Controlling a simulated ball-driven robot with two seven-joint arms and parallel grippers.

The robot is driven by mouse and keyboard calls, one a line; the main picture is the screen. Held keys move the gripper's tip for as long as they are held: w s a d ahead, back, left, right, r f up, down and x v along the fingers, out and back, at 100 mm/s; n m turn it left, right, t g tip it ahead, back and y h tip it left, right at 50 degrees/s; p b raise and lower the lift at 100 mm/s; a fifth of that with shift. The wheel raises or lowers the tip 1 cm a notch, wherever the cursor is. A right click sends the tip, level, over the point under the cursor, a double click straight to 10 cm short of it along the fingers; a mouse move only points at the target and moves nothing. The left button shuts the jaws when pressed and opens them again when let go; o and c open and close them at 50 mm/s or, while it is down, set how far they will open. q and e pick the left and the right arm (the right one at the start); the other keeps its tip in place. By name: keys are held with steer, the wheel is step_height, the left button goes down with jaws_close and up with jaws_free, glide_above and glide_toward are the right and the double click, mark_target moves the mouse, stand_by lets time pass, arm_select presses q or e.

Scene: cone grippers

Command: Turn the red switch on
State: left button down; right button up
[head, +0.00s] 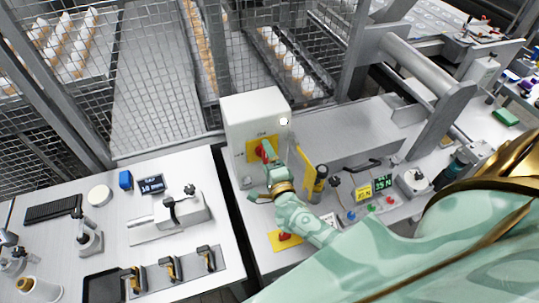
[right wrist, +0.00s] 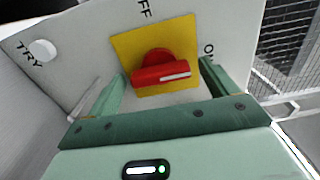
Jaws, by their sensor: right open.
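The red switch (right wrist: 165,72) is a rotary handle on a yellow plate (right wrist: 128,50), fixed to a pale box. In the right wrist view its white-striped bar lies nearly level, stripe at the right end. Labels surround it: TRY at left, a partly cut-off OFF above, and one at right partly hidden by a finger. The switch (head: 264,151) also shows on the white box (head: 250,112) in the head view. My right gripper (right wrist: 160,82) is open, with one green finger on each side of the switch; contact cannot be told. It shows in front of the box in the head view (head: 260,178).
A yellow plate with a red button (head: 285,237) lies below my right arm. A yellow-black post (head: 308,170) stands right of the gripper. A white table (head: 205,190) with tools is left; mesh fencing stands behind.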

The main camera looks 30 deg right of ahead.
steer(key=v, duration=1.6)
steer(key=shift+s, duration=0.2)
